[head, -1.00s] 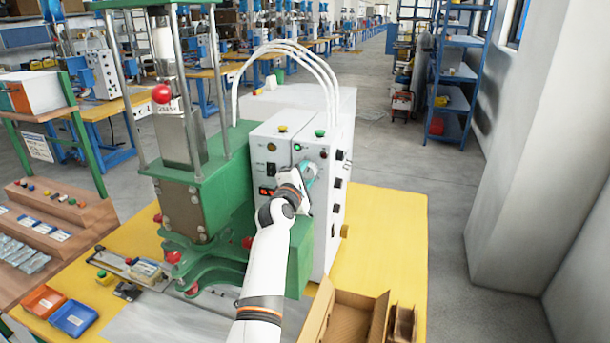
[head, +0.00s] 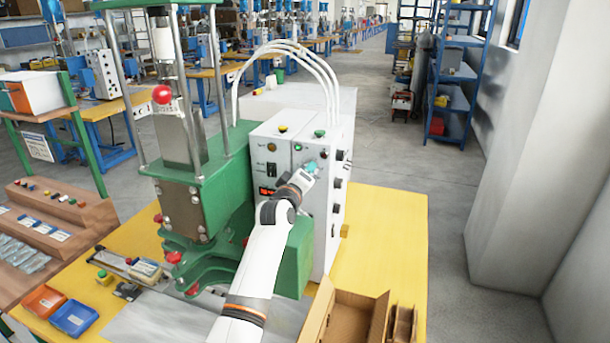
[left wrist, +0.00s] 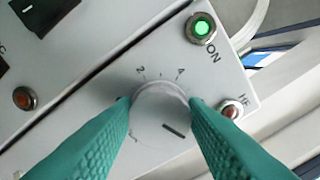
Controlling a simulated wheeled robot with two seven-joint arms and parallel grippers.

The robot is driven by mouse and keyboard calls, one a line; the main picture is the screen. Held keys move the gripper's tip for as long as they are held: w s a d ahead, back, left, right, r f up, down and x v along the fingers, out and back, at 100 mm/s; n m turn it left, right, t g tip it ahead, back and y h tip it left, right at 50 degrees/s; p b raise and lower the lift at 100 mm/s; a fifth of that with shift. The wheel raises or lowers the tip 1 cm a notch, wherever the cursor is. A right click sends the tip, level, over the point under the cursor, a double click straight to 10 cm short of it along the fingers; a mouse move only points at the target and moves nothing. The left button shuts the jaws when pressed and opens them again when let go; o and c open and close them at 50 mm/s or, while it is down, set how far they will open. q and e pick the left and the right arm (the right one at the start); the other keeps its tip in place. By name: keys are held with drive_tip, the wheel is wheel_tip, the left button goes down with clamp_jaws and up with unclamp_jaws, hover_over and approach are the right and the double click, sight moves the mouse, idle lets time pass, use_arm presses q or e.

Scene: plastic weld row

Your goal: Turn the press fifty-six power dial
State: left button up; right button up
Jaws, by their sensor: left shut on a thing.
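The power dial (left wrist: 162,118) is a round grey-white knob with a dark pointer line, on a light panel with the marks 2 and 4 above it. In the left wrist view its line points to the lower right. My left gripper (left wrist: 162,106) has a teal finger on each side of the knob and is shut on it. In the head view my left gripper (head: 313,167) is at the front of the white control box (head: 326,225), and its wrist hides the dial. My right gripper is out of view.
A green ON lamp (left wrist: 201,28) and a red HF lamp (left wrist: 231,112) sit near the dial. The green press (head: 200,200) stands left of the box. An open cardboard box (head: 345,318) is on the yellow table (head: 385,240) at the front right.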

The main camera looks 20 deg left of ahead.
use_arm(q)
drive_tip(key=shift+r+m, duration=0.25)
drive_tip(key=shift+m, duration=0.85)
drive_tip(key=o, duration=0.9)
drive_tip(key=shift+o, duration=0.3)
drive_tip(key=shift+w+f, duration=0.15)
drive_tip(key=shift+f, duration=0.05)
